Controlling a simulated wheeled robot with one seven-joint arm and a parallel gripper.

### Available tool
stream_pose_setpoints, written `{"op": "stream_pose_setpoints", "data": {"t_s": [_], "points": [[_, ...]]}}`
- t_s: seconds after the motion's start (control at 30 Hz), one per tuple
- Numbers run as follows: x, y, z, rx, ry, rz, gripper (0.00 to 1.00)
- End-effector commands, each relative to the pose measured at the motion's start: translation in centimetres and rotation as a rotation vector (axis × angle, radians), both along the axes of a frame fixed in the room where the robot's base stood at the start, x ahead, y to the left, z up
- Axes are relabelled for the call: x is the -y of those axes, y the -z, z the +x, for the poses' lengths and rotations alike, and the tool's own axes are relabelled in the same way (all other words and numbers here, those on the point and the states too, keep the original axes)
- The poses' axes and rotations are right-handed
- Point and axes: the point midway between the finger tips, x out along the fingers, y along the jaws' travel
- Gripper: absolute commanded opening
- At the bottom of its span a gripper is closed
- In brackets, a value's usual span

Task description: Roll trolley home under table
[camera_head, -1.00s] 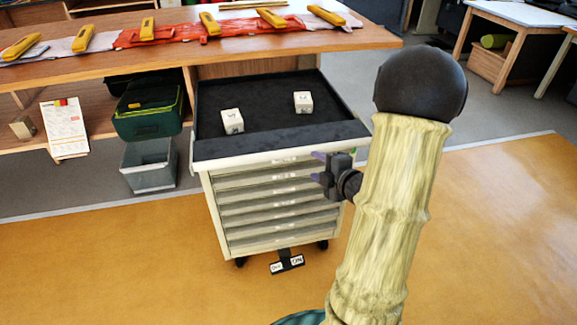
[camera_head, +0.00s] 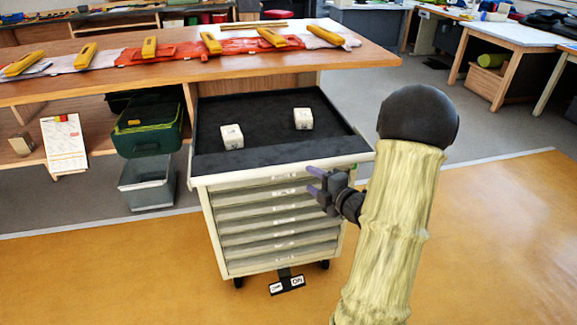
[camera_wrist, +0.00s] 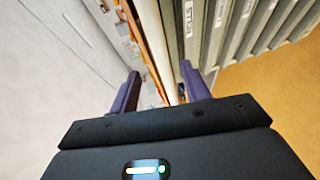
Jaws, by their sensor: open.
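The trolley (camera_head: 281,218) is a cream cabinet of several shallow drawers on dark casters, with a black-lined top tray (camera_head: 270,112). It stands on the orange floor, its back end at the opening below the wooden table (camera_head: 220,66) and its front sticking out. A pedal (camera_head: 287,285) marked ON, with a second label, shows at its foot. My gripper (camera_head: 314,182) is open and empty beside the trolley's upper right front, just below the tray rim. In the wrist view its purple fingers (camera_wrist: 160,72) are apart, with drawer fronts (camera_wrist: 235,30) beyond; contact cannot be told.
Two white cubes (camera_head: 232,136) (camera_head: 303,118) sit in the tray. A green case (camera_head: 148,122) over a grey bin (camera_head: 147,182) stands close left of the trolley. Yellow-handled tools (camera_head: 150,46) lie on the table. The floor in front and at right is clear.

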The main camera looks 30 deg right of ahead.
Motion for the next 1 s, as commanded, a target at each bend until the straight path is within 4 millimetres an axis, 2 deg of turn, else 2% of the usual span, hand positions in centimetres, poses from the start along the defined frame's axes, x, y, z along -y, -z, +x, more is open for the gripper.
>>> {"op": "stream_pose_setpoints", "data": {"t_s": [0.1,0.6,0.77,1.0], "points": [[-0.4,0.4,2.2,0.0,-0.002,0.0,0.47],[-1.7,1.9,10.5,0.002,-0.001,0.0,0.47],[-1.9,2.2,11.8,0.001,0.0,0.001,0.47],[-1.9,2.2,12.0,0.001,0.001,0.001,0.47]]}}
